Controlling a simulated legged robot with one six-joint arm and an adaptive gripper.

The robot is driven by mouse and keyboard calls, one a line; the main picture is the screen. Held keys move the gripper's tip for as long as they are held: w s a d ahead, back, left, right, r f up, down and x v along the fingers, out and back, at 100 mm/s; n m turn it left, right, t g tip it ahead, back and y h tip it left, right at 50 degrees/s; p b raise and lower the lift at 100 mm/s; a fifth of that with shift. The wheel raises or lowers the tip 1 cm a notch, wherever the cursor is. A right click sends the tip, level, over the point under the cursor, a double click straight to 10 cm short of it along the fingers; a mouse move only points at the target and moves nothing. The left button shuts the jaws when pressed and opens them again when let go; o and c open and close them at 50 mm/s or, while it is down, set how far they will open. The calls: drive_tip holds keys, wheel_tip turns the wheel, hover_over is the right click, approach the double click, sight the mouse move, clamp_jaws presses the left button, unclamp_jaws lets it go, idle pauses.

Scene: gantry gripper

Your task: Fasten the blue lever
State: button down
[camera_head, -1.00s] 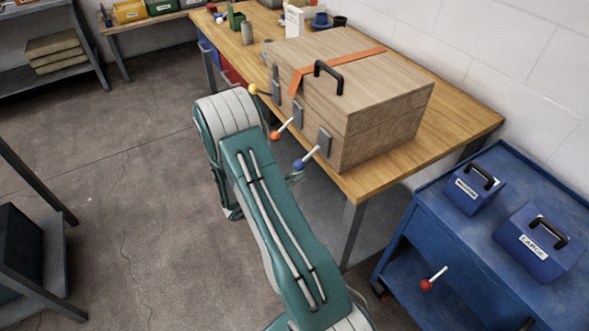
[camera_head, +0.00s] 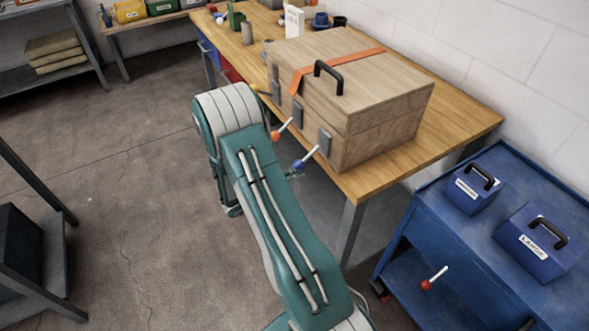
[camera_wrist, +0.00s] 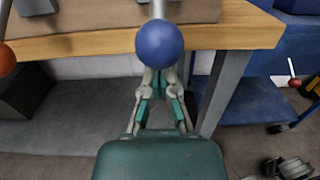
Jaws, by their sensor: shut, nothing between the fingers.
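The blue lever is a pale rod with a blue ball (camera_head: 298,165) on the front of the wooden case (camera_head: 385,135), nearest its right end. Its rod slants up and right to a grey plate. In the wrist view the blue ball (camera_wrist: 160,44) is large, with the rod rising from it. My gripper (camera_wrist: 161,80) is shut and empty, just below the ball in that picture. The ball covers its fingertips; I cannot tell whether they touch. In the head view my gripper is mostly hidden beside my arm, near the ball.
An orange-ball lever (camera_head: 276,135) is left of the blue one; a yellow-ball lever (camera_head: 259,88) is farther left, partly hidden. The case stands on a wooden workbench (camera_head: 460,127). A blue cart (camera_head: 410,245) with two blue boxes and a red-ball lever is at right.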

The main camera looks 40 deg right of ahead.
drive_tip(key=shift+a+r, duration=0.15)
drive_tip(key=shift+r, duration=1.25)
drive_tip(key=shift+d+r, duration=0.2)
drive_tip(key=shift+r, duration=0.95)
drive_tip(key=shift+a+r, duration=0.1)
drive_tip(key=shift+r, duration=0.5)
drive_tip(key=shift+w+a+f, duration=0.15)
drive_tip(key=shift+a+f, duration=0.2)
drive_tip(key=shift+a, duration=0.15)
drive_tip(key=shift+w+a+f, duration=0.1)
drive_tip(key=shift+a+f, duration=0.2)
drive_tip(key=shift+a, duration=0.2)
approach(299, 161)
drive_tip(key=shift+d+r, duration=0.1)
drive_tip(key=shift+d, duration=0.2)
drive_tip(key=shift+r, duration=0.1)
